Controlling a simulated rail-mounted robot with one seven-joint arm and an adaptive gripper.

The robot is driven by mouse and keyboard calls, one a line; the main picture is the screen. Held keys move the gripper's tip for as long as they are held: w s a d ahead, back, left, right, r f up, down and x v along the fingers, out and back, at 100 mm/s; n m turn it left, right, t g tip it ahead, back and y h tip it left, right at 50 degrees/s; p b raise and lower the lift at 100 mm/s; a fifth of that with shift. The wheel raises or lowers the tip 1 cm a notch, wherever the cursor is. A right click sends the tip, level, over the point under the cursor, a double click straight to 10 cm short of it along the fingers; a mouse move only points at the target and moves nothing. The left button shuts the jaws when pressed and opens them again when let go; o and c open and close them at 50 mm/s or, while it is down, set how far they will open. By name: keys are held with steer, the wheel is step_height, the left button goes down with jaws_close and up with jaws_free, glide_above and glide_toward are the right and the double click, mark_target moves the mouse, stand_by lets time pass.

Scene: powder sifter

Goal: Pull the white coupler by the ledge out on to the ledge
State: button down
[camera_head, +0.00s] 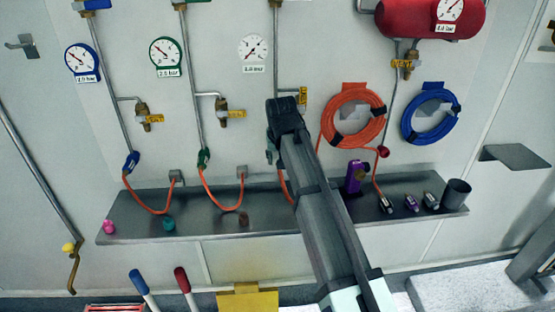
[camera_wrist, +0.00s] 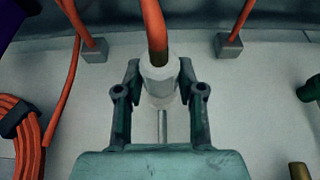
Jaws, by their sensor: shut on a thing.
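The white coupler (camera_wrist: 160,80) sits between the two fingers of my gripper (camera_wrist: 160,90) in the wrist view, and the fingers are shut on it. An orange hose (camera_wrist: 153,28) runs from one end of the coupler, and a thin metal pipe (camera_wrist: 163,128) lines up with its other end. Whether coupler and pipe still touch is hard to tell. In the head view my gripper (camera_head: 272,145) is in front of the wall above the grey ledge (camera_head: 270,225). My arm hides the coupler there.
Blue (camera_head: 130,162) and green (camera_head: 204,158) couplers with orange hoses hang left of my arm. Right of it are a coiled orange hose (camera_head: 332,107), a purple device (camera_head: 355,177), several small fittings and a dark cup (camera_head: 456,193). Small caps stand on the ledge's left part.

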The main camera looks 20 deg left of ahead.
steer(key=shift+s, duration=0.2)
steer(key=shift+s+d+p, duration=0.35)
steer(key=shift+s+d, duration=0.05)
steer(key=shift+s, duration=0.4)
steer(key=shift+s+d+p, duration=0.3)
steer(key=shift+s+d, duration=0.1)
steer(key=shift+s, duration=0.4)
steer(key=shift+r, duration=0.1)
